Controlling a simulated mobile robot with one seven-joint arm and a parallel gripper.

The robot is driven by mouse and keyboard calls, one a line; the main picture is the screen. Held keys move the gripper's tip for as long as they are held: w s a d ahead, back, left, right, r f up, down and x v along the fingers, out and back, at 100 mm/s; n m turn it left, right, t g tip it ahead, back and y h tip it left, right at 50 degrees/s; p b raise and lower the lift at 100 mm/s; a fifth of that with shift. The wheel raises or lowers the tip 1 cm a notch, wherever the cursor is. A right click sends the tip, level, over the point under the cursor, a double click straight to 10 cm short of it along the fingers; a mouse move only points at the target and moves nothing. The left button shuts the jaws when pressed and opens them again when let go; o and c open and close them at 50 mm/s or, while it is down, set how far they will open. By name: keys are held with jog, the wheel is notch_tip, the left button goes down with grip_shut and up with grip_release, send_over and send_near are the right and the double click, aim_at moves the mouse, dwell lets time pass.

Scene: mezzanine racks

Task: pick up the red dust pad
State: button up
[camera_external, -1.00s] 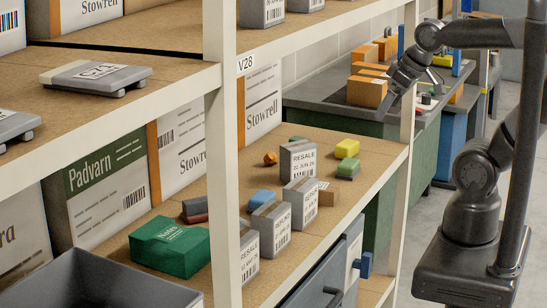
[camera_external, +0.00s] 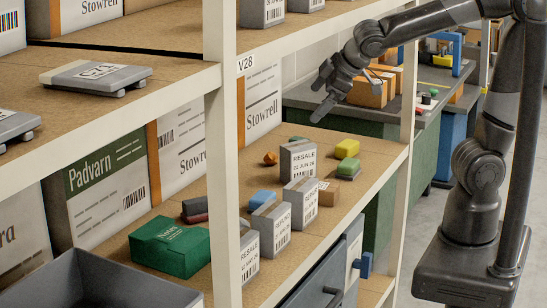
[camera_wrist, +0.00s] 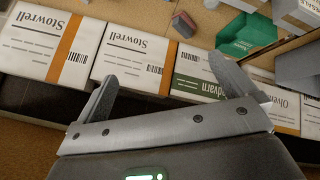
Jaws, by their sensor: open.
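The red dust pad (camera_external: 195,211) looks like a small block with a dark grey part over a red part. It lies on the lower shelf behind the green Notes box, left of the rack post. It also shows near the top of the wrist view (camera_wrist: 183,24). My gripper (camera_external: 319,95) is open and empty, in the air above the right end of the lower shelf, well right of and higher than the pad. In the wrist view my gripper (camera_wrist: 163,67) has its fingers spread wide, and the pad appears beyond them, apart from both.
The green Notes box (camera_external: 170,246), a blue pad (camera_external: 262,197), several grey labelled boxes (camera_external: 298,159) and a yellow sponge-like block (camera_external: 347,148) stand on the lower shelf (camera_external: 370,150). A rack post (camera_external: 222,190) and the upper shelf (camera_external: 180,85) bound the space. A grey bin (camera_external: 90,285) is front left.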

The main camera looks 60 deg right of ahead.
jog(key=w+a+f+n+t+y, duration=0.15)
jog(key=w+a+n, duration=0.25)
jog(key=a, duration=0.6)
jog(key=w+a+f+n+y, duration=0.25)
jog(key=a+n, duration=0.25)
jog(key=a, duration=0.6)
jog(key=w+a+f+n+y, duration=0.1)
jog(key=w+a+f+n, duration=0.25)
jog(key=a, duration=0.65)
jog(key=n+g+h, duration=0.6)
jog(key=n+h, duration=0.1)
jog(key=n, duration=0.4)
send_near(200, 199)
jog(key=shift+m+t, duration=0.25)
jog(key=x, duration=0.4)
jog(key=shift+f, duration=0.35)
jog(key=shift+x, duration=2.8)
jog(key=shift+s+d, duration=0.1)
jog(key=shift+s, duration=0.05)
